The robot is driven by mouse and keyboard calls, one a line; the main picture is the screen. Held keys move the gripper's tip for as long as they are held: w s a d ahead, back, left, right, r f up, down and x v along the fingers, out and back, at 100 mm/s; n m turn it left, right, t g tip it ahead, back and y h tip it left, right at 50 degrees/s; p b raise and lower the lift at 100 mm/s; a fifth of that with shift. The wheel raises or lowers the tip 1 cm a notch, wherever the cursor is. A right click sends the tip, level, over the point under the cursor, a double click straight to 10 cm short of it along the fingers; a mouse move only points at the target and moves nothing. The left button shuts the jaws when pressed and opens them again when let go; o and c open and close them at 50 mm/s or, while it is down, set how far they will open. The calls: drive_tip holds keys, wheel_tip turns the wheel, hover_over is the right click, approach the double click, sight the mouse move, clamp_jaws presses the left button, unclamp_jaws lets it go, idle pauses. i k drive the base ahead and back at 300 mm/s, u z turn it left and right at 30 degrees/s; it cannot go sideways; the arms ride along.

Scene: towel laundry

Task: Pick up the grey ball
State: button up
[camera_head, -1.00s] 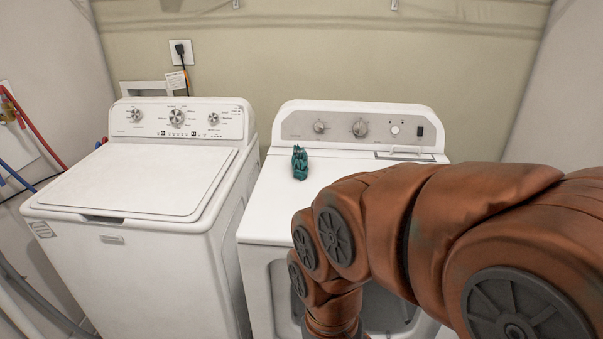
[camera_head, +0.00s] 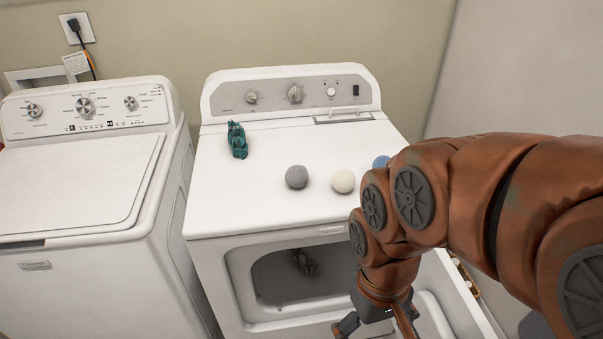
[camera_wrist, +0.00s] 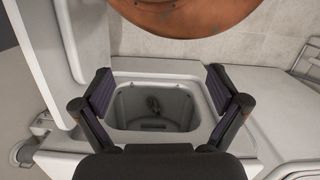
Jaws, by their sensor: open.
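The grey ball (camera_head: 297,177) rests on the white top of the dryer (camera_head: 215,195), left of a cream ball (camera_head: 343,181). My gripper (camera_head: 375,330) hangs low in front of the dryer, to the right of and below the grey ball, partly cut off by the bottom edge of the head view. In the wrist view my gripper (camera_wrist: 160,88) is open and empty, its two fingers spread wide apart. The wrist view faces the dryer's opening (camera_wrist: 152,100), and the grey ball does not show there.
A blue ball (camera_head: 381,162) is partly hidden behind my arm. A teal figure-like object (camera_head: 237,140) stands on the dryer top at left. The dryer door (camera_head: 455,300) hangs open at right, and a dark object (camera_head: 306,263) lies inside the drum. A washer (camera_head: 90,190) stands at left.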

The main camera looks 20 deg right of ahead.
sight(296, 176)
drive_tip(key=z, duration=0.05)
drive_tip(key=k, duration=0.5)
drive_tip(key=u, duration=2.15)
drive_tip(key=i, duration=2.75)
drive_tip(key=z, duration=2.85)
